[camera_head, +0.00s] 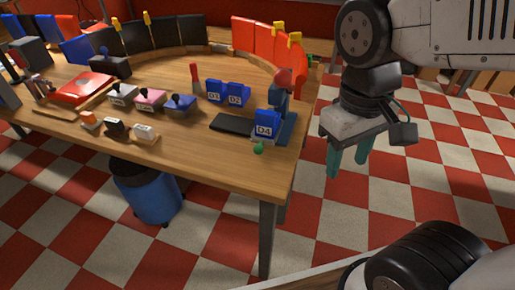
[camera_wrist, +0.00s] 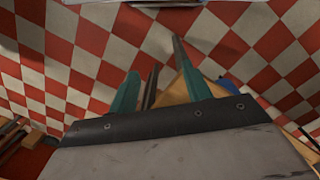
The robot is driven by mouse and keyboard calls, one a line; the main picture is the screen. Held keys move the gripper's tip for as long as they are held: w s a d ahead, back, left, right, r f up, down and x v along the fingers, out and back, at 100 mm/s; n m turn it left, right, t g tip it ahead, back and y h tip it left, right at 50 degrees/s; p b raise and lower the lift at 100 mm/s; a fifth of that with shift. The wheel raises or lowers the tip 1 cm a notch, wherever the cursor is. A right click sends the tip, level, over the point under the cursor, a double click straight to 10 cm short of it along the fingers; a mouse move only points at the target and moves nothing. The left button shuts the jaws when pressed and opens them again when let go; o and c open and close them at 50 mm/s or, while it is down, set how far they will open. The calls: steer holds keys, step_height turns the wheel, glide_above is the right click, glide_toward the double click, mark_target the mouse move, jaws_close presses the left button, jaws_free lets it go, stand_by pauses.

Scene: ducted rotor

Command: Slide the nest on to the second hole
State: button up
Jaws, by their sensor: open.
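My gripper (camera_head: 347,168) hangs to the right of the wooden table (camera_head: 190,142), above the checkered floor. Its two teal fingers point down, apart, with nothing between them. The fingers also show in the wrist view (camera_wrist: 160,82), over floor and an edge of wood. I cannot tell for certain which thing is the nest, and no second hole can be made out. At the table's right end a blue block marked D4 (camera_head: 266,129) stands in front of a blue and red upright device (camera_head: 283,92). A small green knob (camera_head: 258,148) is at its front.
Blue blocks D1 (camera_head: 214,91) and D2 (camera_head: 236,93) stand behind a flat black pad (camera_head: 232,124). Several small stamp-like pieces (camera_head: 149,98) lie farther left. Red panels (camera_head: 264,42) curve along the back. A blue bin (camera_head: 150,197) stands beneath the table.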

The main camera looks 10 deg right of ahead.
steer(key=w+a+f+n+g+h, duration=0.1)
steer(key=w+a+f+n+h, duration=0.2)
steer(key=w+f+n+h, duration=0.25)
steer(key=n+t+h, duration=0.5)
steer(key=n+t, duration=0.4)
steer(key=n, duration=0.9)
glide_toward(256, 151)
steer(key=s+d, duration=0.1)
steer(key=d+f, duration=0.1)
steer(key=s+d+f, duration=0.1)
steer(key=d, duration=0.1)
steer(key=shift+s, duration=0.35)
steer(key=w, duration=0.1)
steer(key=w+a+n+t, duration=0.1)
steer(key=w+n+y, duration=0.1)
steer(key=shift+a+r+t, duration=0.35)
steer(key=shift+r+t, duration=0.05)
steer(key=shift+w+n, duration=0.2)
steer(key=shift+n, duration=0.25)
steer(key=x, duration=0.7)
steer(key=shift+w+d+f, duration=0.1)
steer(key=shift+w+d, duration=0.05)
steer(key=shift+d, duration=0.1)
jaws_close()
